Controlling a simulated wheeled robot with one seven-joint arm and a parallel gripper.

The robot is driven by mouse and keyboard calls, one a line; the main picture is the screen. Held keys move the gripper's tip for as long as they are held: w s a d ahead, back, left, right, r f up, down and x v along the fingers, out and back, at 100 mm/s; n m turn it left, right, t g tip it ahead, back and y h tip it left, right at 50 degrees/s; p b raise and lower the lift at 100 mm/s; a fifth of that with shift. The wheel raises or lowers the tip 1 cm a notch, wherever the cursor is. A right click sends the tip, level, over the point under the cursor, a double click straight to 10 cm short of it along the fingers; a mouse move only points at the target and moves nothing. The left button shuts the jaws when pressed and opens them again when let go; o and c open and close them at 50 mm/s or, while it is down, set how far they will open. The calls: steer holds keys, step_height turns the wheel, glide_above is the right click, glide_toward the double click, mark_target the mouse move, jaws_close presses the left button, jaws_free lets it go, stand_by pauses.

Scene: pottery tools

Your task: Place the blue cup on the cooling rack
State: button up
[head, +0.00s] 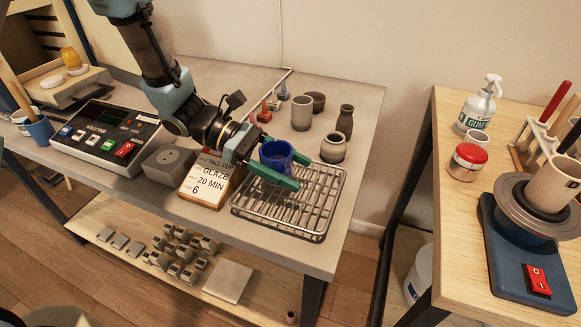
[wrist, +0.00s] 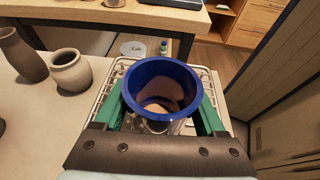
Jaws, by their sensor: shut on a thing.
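The blue cup (head: 275,154) is upright between the green fingers of my gripper (head: 280,170), which is shut on it. In the wrist view the blue cup (wrist: 162,90) shows its open top, with a green finger of my gripper (wrist: 160,105) on each side. The cooling rack (head: 310,215) is a wire rack at the front right of the grey table. The cup is over the rack's back left part. I cannot tell whether its base touches the wires. The rack (wrist: 112,80) also shows behind the cup in the wrist view.
A small jar (head: 333,148), a dark vase (head: 345,122) and a grey cup (head: 301,113) stand behind the rack. A glaze sign (head: 205,180) stands left of it. The rack's front and right parts are bare. A second table (head: 450,220) stands to the right across a gap.

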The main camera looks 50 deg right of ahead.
steer(key=shift+f, duration=0.35)
steer(key=shift+f, duration=0.15)
steer(key=o, duration=1.4)
steer(key=b+v, duration=0.3)
steer(key=v, duration=0.9)
steer(key=shift+a, duration=0.1)
steer(key=w+a+m+t+y, duration=0.1)
steer(key=w+a+t, duration=0.4)
steer(key=a, duration=0.7)
steer(key=w+a+f+m+t+y, duration=0.1)
steer(key=w+a+t, duration=0.3)
steer(key=a, duration=0.8)
steer(key=w+a+m+t+y, duration=0.2)
steer(key=w+a+t, duration=0.3)
steer(key=a, duration=0.7)
steer(key=shift+w+a+f+m+t+y, duration=0.1)
steer(key=shift+w+f+m+t+y, duration=0.25)
steer(key=shift+w+m, duration=0.3)
